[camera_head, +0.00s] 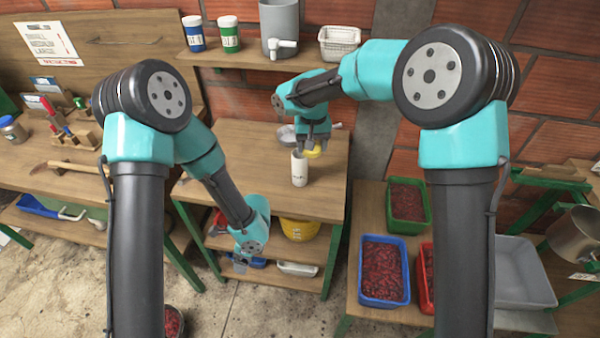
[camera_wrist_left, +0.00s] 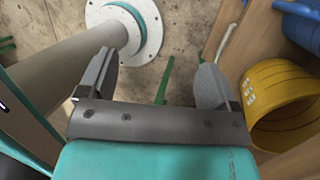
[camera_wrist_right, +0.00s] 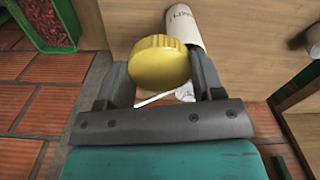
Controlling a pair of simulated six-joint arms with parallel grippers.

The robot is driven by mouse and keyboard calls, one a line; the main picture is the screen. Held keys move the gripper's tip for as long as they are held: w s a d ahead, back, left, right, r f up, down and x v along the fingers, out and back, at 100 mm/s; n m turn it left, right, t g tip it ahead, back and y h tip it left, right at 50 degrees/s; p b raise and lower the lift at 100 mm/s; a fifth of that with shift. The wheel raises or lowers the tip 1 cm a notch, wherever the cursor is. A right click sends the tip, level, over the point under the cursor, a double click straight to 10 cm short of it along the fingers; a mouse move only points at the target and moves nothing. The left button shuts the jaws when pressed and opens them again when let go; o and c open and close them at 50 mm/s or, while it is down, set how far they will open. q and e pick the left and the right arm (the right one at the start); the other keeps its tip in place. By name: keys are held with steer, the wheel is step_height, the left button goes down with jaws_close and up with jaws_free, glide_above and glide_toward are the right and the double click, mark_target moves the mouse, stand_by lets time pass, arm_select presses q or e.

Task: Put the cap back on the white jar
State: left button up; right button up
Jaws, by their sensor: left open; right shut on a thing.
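The white jar (camera_head: 299,168) stands upright and uncapped on the wooden workbench in the head view, and part of it shows at the top of the right wrist view (camera_wrist_right: 185,25). My right gripper (camera_wrist_right: 158,75) is shut on the yellow cap (camera_wrist_right: 160,62) and holds it beside the jar, above the bench. In the head view the cap (camera_head: 314,152) shows just below the right fingers, slightly right of and behind the jar's top. My left gripper (camera_wrist_left: 152,75) is open and empty. In the head view it hangs low in front of the bench (camera_head: 242,262).
A metal scoop or pan (camera_head: 287,134) lies behind the jar. A shelf (camera_head: 262,60) with two lidded jars, a grey mug-like container (camera_head: 280,20) and a white basket (camera_head: 339,42) hangs above. Green (camera_head: 408,200) and blue (camera_head: 384,270) crates of red fruit stand at right. The bench left of the jar is clear.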

mark_target(301, 166)
steer(key=shift+w+a+r+n, duration=0.4)
steer(key=shift+a+r+n, duration=0.1)
steer(key=shift+r, duration=0.1)
steer(key=shift+w+a+r+n, duration=0.4)
steer(key=shift+a+r+n, duration=0.1)
steer(key=shift+r, duration=0.05)
arm_select(q)
steer(key=w+d+r+m+t, duration=0.4)
steer(key=w+d+r+m+t+y, duration=0.1)
steer(key=w+d+r+m+t, duration=0.2)
steer(key=w+d+r+t, duration=0.1)
steer(key=w+d+r+m+t, duration=0.4)
steer(key=w+r, duration=0.1)
steer(key=shift+w+d+r+m+y, duration=0.1)
steer(key=shift+r+m+y, duration=0.1)
steer(key=shift+m+y, duration=0.15)
steer(key=w+d+r+m+t+h, duration=0.1)
steer(key=d+r+m+t+h, duration=0.1)
steer(key=d, duration=0.4)
step_height(301, 166, up, 3)
steer(key=shift+f+t, duration=0.1)
steer(key=shift+t, duration=0.8)
arm_select(e)
steer(key=shift+w+a+r, duration=0.15)
steer(key=shift+w+a, duration=0.6)
steer(key=shift+w, duration=0.3)
arm_select(q)
steer(key=shift+w, duration=0.2)
